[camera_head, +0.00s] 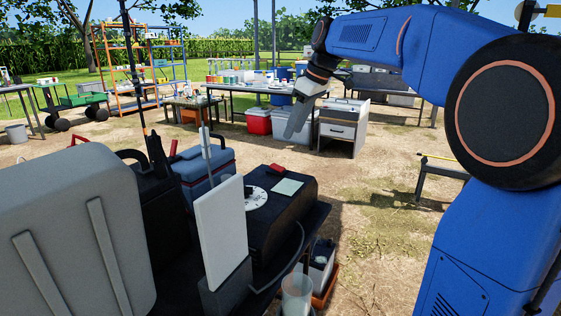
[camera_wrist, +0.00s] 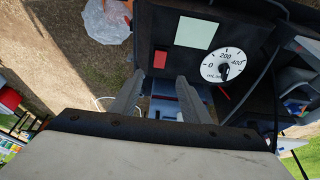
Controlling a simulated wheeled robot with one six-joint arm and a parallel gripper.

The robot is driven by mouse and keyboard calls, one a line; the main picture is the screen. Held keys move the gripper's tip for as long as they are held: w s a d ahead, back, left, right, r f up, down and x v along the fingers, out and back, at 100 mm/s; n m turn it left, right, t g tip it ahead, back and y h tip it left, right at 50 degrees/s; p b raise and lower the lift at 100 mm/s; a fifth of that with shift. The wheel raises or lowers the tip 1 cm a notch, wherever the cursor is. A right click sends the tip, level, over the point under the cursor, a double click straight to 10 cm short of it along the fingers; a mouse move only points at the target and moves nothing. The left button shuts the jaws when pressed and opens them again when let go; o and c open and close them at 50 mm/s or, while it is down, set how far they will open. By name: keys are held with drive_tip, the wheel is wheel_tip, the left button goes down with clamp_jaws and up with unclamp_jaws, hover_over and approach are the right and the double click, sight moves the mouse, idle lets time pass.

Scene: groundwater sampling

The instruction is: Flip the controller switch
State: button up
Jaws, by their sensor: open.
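The controller is a black box (camera_head: 297,205) on a dark stand, right of the white upright panel in the head view. Its top has a white dial (camera_head: 255,198), a pale green label (camera_head: 288,187) and a red patch (camera_head: 278,168). In the wrist view the box (camera_wrist: 260,25) carries the dial marked 0, 200 and 400 (camera_wrist: 222,66), the label (camera_wrist: 196,32) and a red rectangle (camera_wrist: 160,59). A smaller red piece (camera_wrist: 223,91) sits below the dial; I cannot tell which is the switch.
A grey case (camera_head: 80,235) and a blue cooler (camera_head: 203,172) stand left of the controller. A clear cup (camera_head: 297,290) is below its right side. A white cabinet (camera_head: 342,128) and red cooler (camera_head: 258,121) stand behind. Open dirt lies to the right.

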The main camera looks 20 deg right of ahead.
sight(278, 166)
drive_tip(key=x, duration=1.3)
